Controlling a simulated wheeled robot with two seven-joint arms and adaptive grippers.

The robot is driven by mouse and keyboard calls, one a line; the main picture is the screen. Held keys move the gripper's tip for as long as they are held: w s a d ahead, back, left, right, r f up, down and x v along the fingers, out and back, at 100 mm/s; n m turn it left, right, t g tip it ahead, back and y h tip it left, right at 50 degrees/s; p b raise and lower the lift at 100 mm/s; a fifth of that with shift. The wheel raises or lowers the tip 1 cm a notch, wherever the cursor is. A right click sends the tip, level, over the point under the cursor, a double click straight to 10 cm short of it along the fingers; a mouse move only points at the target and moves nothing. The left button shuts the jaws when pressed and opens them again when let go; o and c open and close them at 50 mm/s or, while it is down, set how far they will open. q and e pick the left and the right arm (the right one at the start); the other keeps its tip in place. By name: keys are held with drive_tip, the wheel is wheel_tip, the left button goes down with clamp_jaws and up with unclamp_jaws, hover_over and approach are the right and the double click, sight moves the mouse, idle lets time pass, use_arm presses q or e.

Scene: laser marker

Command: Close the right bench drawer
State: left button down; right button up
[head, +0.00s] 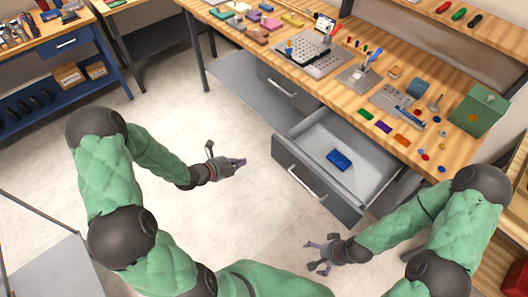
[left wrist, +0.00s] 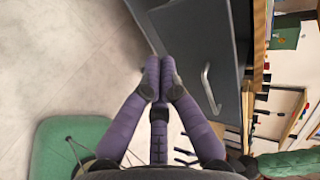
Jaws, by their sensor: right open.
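The right bench drawer (head: 285,166) is grey and stands pulled far out from under the wooden bench in the head view. Its front has a bar handle (head: 306,184), and a blue block (head: 339,160) lies inside it. In the left wrist view, a grey front with its handle (left wrist: 208,90) shows beyond the fingers. My left gripper (head: 241,162) is to the left of the drawer front and apart from it. Its purple fingers (left wrist: 159,78) meet at the tips with nothing between them. My right gripper (head: 313,257) is open and empty, in front of and below the drawer.
The left bench drawer (head: 287,96) is closed. The bench top (head: 300,75) carries trays, coloured blocks, tools and a green box (head: 474,110). A blue workbench (head: 62,64) stands at the far left. The floor left of the open drawer is clear.

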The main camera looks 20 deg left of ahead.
use_arm(q)
drive_tip(key=b, duration=0.3)
approach(272, 149)
wheel_tip(272, 149, down, 4)
drive_tip(key=w, duration=0.1)
drive_tip(key=shift+w+d+r+b, duration=0.15)
drive_tip(key=shift+w+d+b, duration=0.2)
drive_tip(key=shift+w+d, duration=0.9)
drive_tip(key=shift+w, duration=0.55)
drive_tip(key=shift+w, duration=0.1)
